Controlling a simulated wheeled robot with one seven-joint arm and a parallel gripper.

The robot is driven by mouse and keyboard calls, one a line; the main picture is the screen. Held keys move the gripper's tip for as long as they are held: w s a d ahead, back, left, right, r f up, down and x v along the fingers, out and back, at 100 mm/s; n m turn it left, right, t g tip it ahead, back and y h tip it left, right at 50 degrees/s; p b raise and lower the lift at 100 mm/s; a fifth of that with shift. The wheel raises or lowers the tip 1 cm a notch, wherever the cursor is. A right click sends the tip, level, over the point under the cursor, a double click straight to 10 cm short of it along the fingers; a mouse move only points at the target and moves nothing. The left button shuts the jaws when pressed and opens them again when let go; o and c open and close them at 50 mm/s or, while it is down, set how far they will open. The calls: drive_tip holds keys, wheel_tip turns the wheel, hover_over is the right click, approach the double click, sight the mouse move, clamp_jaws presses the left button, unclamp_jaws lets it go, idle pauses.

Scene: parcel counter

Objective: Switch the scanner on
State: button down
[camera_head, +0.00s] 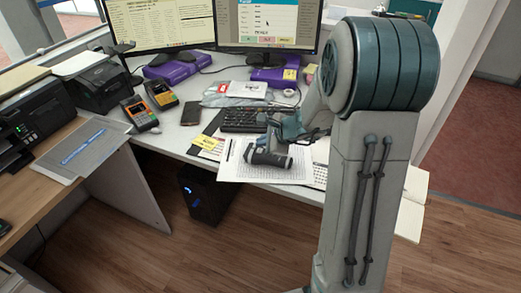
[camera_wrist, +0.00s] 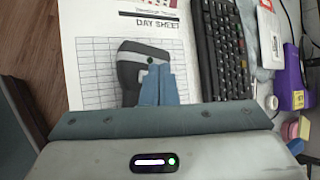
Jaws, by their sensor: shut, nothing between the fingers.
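The scanner (camera_head: 268,158) is a dark handheld device with a rounded end, lying on a printed sheet on the desk. In the wrist view the scanner (camera_wrist: 130,67) lies on the "DAY SHEET" page and shows a pale grey band with a small dark round spot. My gripper (camera_wrist: 159,68) is shut and empty, its blue fingertips over the scanner beside that spot. Whether the tips touch it I cannot tell. The fingers hide part of the scanner. In the head view my gripper (camera_head: 274,142) is just above the scanner, partly hidden by my arm. No light shows on the scanner.
A black keyboard (camera_head: 243,120) lies just behind the scanner, with a phone (camera_head: 191,113) to its left. The day sheet (camera_wrist: 90,70) is mostly bare around the scanner.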

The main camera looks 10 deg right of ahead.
sight(263, 153)
drive_tip(key=shift+f, duration=0.1)
idle(0.4)
drive_tip(key=shift+w+f+b, duration=0.1)
drive_tip(key=shift+f+b, duration=0.3)
drive_tip(key=shift+b, duration=0.25)
drive_tip(key=shift+f+b, duration=0.4)
drive_tip(key=shift+b, duration=0.15)
idle(0.4)
drive_tip(key=shift+r, duration=0.15)
drive_tip(key=shift+r+p, duration=0.7)
drive_tip(key=shift+r, duration=0.1)
wheel_tip(263, 153, up, 6)
drive_tip(key=p, duration=0.4)
drive_tip(key=shift+p, duration=0.35)
